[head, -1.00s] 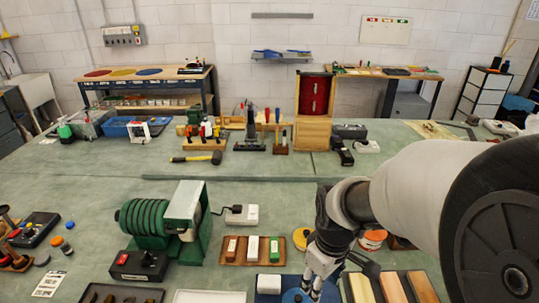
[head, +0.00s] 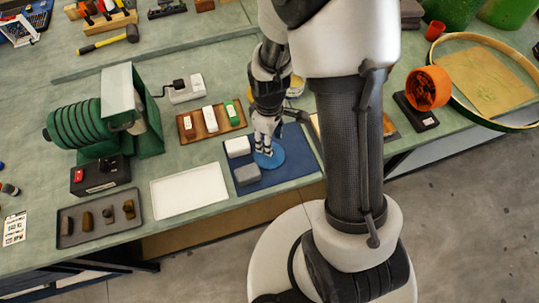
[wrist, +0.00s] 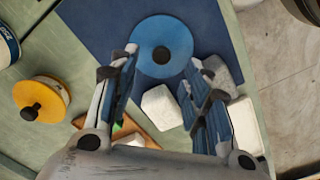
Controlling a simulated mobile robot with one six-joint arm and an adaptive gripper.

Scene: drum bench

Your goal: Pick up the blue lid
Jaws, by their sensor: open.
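The blue lid (wrist: 161,32) is a flat round disc with a dark knob at its centre, lying on a dark navy mat (wrist: 95,22). In the head view the lid (head: 272,160) is partly covered by my gripper (head: 265,150), which points down over it. In the wrist view my gripper (wrist: 161,62) is open, its fingertips apart on either side of the knob's line, near the lid's lower edge. Nothing is between the fingers. I cannot tell how high the fingertips are above the lid.
A white block (head: 237,147) and a grey block (head: 247,174) sit on the mat beside the lid. A yellow lid (wrist: 48,92) with a dark knob stands to the left in the wrist view. A wooden tray (head: 186,131) of blocks and a white tray (head: 190,200) are close by.

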